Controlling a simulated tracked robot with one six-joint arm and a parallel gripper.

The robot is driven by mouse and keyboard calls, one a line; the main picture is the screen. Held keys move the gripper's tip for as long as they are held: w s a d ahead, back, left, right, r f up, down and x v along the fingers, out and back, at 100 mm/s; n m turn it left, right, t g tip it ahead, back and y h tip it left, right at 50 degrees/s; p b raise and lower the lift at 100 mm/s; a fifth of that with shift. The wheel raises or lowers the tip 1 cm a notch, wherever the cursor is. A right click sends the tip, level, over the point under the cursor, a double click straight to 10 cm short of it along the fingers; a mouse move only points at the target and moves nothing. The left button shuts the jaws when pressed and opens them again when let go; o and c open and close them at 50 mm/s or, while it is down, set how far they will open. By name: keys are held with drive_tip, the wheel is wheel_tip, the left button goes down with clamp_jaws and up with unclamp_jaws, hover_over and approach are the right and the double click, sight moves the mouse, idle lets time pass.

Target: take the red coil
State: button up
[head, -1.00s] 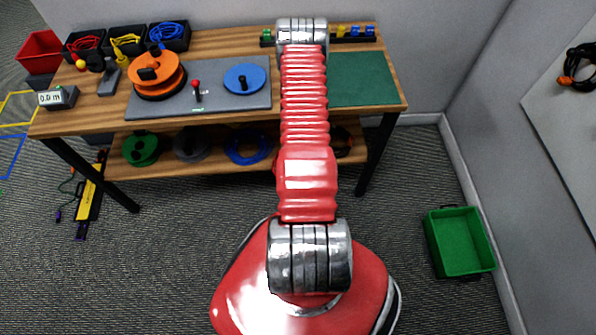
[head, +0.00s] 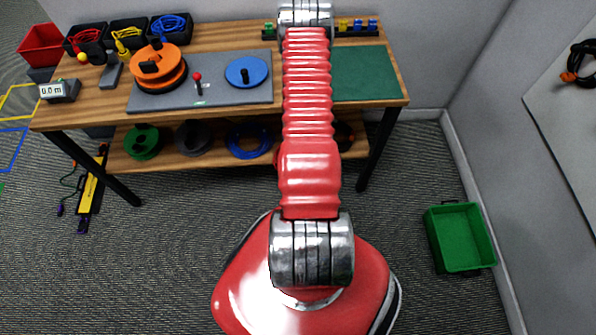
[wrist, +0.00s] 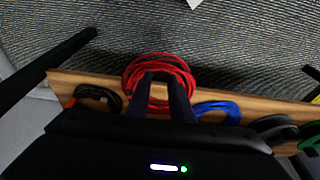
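The red coil (wrist: 160,66) lies on the wooden lower shelf (wrist: 63,82) in the wrist view, its loops reaching past the shelf edge in the picture. My gripper (wrist: 162,79) is over the coil, with its two dark fingers apart and red loops showing between and around them. I cannot tell whether the fingers touch the coil. In the head view my arm hides the coil and my gripper is out of sight.
On the lower shelf, a black cable (wrist: 97,98) and a blue coil (wrist: 218,110) flank the red coil. Table legs stand at the sides.

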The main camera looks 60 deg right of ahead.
drive_tip(key=shift+o, duration=1.4)
drive_tip(key=s+a, duration=0.1)
drive_tip(key=a+r+g+y, duration=0.1)
drive_tip(key=a, duration=0.1)
drive_tip(key=shift+s, duration=0.4)
drive_tip(key=w+a+r+n, duration=0.2)
drive_tip(key=a+r, duration=0.3)
drive_tip(key=r, duration=0.6)
drive_tip(key=w+a+r+n+g+y, duration=0.1)
drive_tip(key=w+a+r, duration=0.25)
drive_tip(key=r, duration=0.85)
drive_tip(key=w+a+r+n, duration=0.2)
drive_tip(key=a+r, duration=0.4)
drive_tip(key=r, duration=0.5)
drive_tip(key=s+a+r+n+t, duration=0.1)
drive_tip(key=a+r+n+t, duration=0.1)
drive_tip(key=a+r, duration=0.7)
drive_tip(key=s+a+r+n+t, duration=0.1)
drive_tip(key=a+r+n+t, duration=0.2)
drive_tip(key=a+r, duration=0.6)
wheel_tip(320, 180, up, 6)
drive_tip(key=shift+s+f+n+t, duration=0.1)
drive_tip(key=shift+s+n+t, duration=0.1)
drive_tip(key=shift+n+t, duration=0.15)
drive_tip(key=shift+d, duration=0.1)
